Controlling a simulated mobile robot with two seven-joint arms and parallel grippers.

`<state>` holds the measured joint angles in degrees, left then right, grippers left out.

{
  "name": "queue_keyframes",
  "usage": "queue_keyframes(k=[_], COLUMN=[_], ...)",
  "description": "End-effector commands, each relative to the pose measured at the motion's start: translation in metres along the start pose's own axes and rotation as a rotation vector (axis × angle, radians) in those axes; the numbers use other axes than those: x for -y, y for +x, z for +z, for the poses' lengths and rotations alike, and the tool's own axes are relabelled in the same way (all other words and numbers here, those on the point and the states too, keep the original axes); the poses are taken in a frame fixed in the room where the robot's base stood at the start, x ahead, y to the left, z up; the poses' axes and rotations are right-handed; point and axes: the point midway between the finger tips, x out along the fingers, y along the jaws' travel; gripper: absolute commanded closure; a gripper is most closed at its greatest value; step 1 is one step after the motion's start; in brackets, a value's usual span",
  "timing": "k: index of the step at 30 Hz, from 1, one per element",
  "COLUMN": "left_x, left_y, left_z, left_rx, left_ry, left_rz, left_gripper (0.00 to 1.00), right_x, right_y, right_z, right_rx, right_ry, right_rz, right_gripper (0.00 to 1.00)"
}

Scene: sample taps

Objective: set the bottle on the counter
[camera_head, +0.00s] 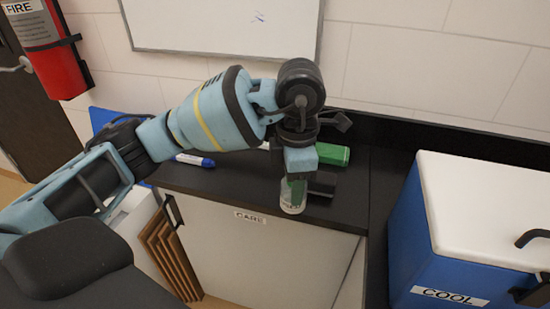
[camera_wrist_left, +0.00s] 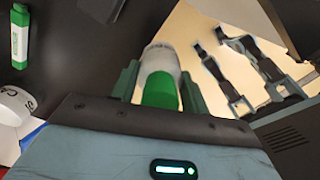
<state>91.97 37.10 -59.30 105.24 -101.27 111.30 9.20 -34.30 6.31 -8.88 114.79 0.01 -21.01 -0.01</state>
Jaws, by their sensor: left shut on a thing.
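The bottle (camera_head: 292,204) is small and pale, with a green part that shows in the left wrist view. My left gripper (camera_head: 296,183) points down and is shut on the bottle. In the left wrist view the bottle (camera_wrist_left: 159,62) sits between the two fingers. In the head view the bottle appears at the front edge of the black counter (camera_head: 222,182). I cannot tell whether its base touches the counter. The gripper hides the bottle's upper part in the head view. My right gripper is in neither view.
A blue-and-white marker (camera_head: 195,160) lies on the counter to the left. A green item (camera_head: 333,154) and a black block (camera_head: 322,184) lie close to the gripper. A blue cooler (camera_head: 430,245) with a white lid stands right. A wall backs the counter.

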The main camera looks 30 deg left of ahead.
Motion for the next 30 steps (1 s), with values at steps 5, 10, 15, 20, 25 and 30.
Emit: queue_keyframes(k=[5, 10, 15, 20, 25, 30], left_x=[-0.043, -0.08, -0.107, -0.116, -0.118, -0.126], left_y=[0.003, 0.007, 0.01, 0.011, 0.011, 0.016], left_z=[-0.003, -0.005, -0.006, -0.006, -0.006, -0.007], left_rx=[0.0, -0.001, -0.001, 0.0, 0.0, -0.002], left_ry=[-0.007, -0.004, -0.001, 0.002, 0.002, 0.0], left_rz=[0.0, 0.0, 0.001, 0.0, 0.0, -0.001], left_gripper=[0.77, 0.77, 0.77, 0.77, 0.77, 0.77], right_x=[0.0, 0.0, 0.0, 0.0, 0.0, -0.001], right_y=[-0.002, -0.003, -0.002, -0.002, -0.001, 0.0], right_z=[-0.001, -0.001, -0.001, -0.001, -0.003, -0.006], right_rx=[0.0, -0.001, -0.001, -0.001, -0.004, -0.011], right_ry=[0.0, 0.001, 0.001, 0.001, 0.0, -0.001], right_rz=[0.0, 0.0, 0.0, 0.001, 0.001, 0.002], right_gripper=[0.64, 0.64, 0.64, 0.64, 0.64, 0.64])
